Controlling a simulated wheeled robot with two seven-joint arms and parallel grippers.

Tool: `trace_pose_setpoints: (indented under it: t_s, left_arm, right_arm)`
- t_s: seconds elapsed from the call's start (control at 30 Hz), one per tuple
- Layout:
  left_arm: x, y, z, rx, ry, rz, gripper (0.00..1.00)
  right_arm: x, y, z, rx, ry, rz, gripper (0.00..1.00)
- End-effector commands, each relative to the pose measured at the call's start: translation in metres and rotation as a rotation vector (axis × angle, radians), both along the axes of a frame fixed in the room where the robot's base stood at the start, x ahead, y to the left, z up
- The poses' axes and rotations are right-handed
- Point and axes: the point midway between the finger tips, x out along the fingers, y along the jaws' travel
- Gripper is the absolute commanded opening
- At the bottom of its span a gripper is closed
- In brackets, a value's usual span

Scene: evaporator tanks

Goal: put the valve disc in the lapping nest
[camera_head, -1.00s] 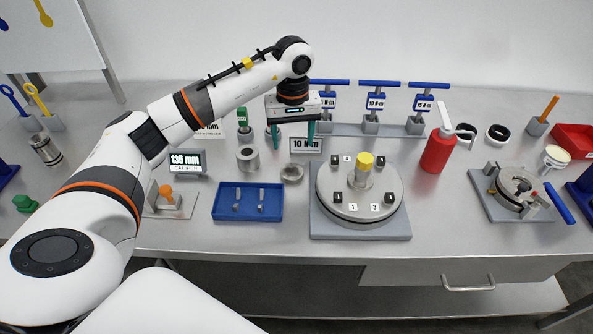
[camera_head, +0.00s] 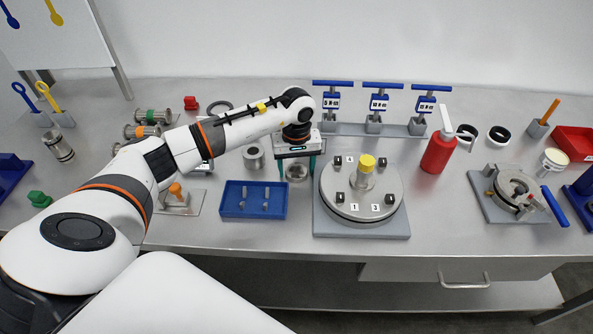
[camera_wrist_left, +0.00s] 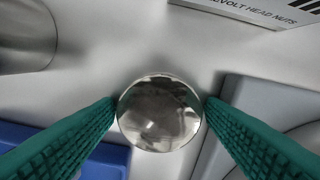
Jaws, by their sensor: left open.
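The round, shiny metal piece (camera_head: 297,173), which I take for the valve disc, lies on the bench between the blue tray and the round flanged plate. In the left wrist view the disc (camera_wrist_left: 160,112) shows a mirror-like top. My left gripper (camera_head: 297,164) is open over it, pointing down. Its green fingers stand on either side, their tips close to the disc's edge; contact is not clear. A grey hollow metal cylinder (camera_head: 254,157) stands just left of the disc; I cannot tell whether it is the lapping nest. My right gripper is out of view.
The blue tray (camera_head: 226,207) with small metal parts is at front left of the gripper. The round plate with a yellow-topped post (camera_head: 367,165) is close on the right. Blue T-handled tools (camera_head: 375,108) stand behind. A red bottle (camera_head: 438,152) and clamp fixture (camera_head: 510,205) are farther right.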

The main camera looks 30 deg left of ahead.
Motion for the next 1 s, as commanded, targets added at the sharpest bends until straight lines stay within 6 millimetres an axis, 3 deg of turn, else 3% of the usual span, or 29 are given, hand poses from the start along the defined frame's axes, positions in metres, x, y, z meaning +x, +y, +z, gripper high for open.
trace_pose_setpoints:
  t_s: [0.07,0.3,0.63,1.0]
  left_arm:
    - [0.0,0.0,0.0,0.0,0.0,0.0,0.55]
    - [0.0,0.0,0.001,0.0,-0.001,0.0,0.15]
    - [0.001,0.001,0.012,0.0,-0.004,0.001,0.15]
    - [0.001,0.0,0.082,0.0,-0.006,0.0,0.14]
  right_arm:
    - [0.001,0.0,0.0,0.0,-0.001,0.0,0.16]
    - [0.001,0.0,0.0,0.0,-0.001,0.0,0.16]
    - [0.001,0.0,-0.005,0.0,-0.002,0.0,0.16]
    - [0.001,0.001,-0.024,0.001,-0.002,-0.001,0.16]
